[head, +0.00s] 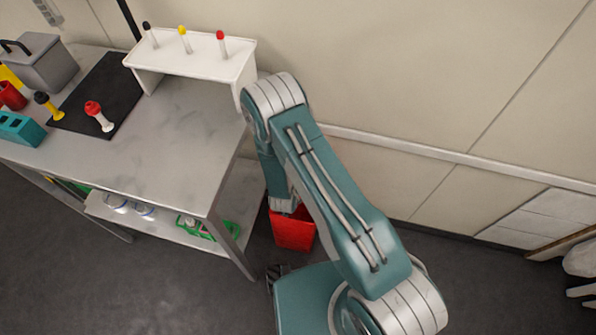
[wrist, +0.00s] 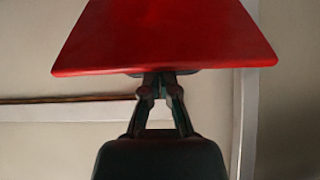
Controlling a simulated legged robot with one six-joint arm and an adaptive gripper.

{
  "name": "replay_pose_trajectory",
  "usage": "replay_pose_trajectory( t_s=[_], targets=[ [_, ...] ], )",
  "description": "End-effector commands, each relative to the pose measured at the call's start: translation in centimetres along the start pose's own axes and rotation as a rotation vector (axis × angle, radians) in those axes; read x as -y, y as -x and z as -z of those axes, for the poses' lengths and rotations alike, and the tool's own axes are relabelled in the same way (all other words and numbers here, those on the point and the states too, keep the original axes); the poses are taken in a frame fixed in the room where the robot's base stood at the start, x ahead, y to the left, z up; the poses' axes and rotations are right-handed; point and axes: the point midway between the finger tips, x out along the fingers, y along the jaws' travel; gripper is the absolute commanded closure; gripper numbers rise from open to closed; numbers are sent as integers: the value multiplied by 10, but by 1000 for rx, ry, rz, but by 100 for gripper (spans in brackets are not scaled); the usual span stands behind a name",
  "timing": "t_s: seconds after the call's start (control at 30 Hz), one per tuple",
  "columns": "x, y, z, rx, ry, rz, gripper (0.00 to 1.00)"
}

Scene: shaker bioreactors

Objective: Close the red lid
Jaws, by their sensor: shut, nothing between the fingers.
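The red lid (wrist: 165,38) fills the upper part of the wrist view as a broad flat panel, its near edge just above my gripper (wrist: 160,78). The gripper's two fingers converge and look shut, with nothing seen between them. Their tips reach the panel's lower edge and are partly hidden there, so I cannot tell if they touch it. In the head view a red bin (head: 292,230) stands on the floor beside the table; my arm hangs over it and hides its upper left part. The gripper is hidden in that view, and the lid's angle cannot be told.
A grey table (head: 190,125) stands left of my arm, with a white rack (head: 205,68), a black mat (head: 105,92) and a red-topped tool (head: 98,115) on it. The wall is close behind the bin. Open floor lies at front left.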

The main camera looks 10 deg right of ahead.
Motion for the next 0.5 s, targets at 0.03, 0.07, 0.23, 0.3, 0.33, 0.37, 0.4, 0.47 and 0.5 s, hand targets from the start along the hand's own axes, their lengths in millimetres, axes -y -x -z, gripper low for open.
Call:
replay_pose_trajectory(
  t_s=[0.03, 0.07, 0.23, 0.3, 0.33, 0.37, 0.4, 0.47, 0.5],
  targets=[
    [0, 1, -4, 2, 2, 0, 100],
    [0, 1, -6, 2, 1, -1, 100],
    [0, 4, -18, -13, 3, 0, 100],
    [0, 5, -23, -37, 3, 0, 100],
    [0, 5, -25, -48, 3, 1, 100],
    [0, 5, -27, -58, 4, 1, 100],
    [-1, 6, -30, -73, 4, 1, 100],
    [-1, 6, -34, -94, 3, 1, 100],
    [-1, 6, -37, -108, 4, 2, 100]
  ],
)
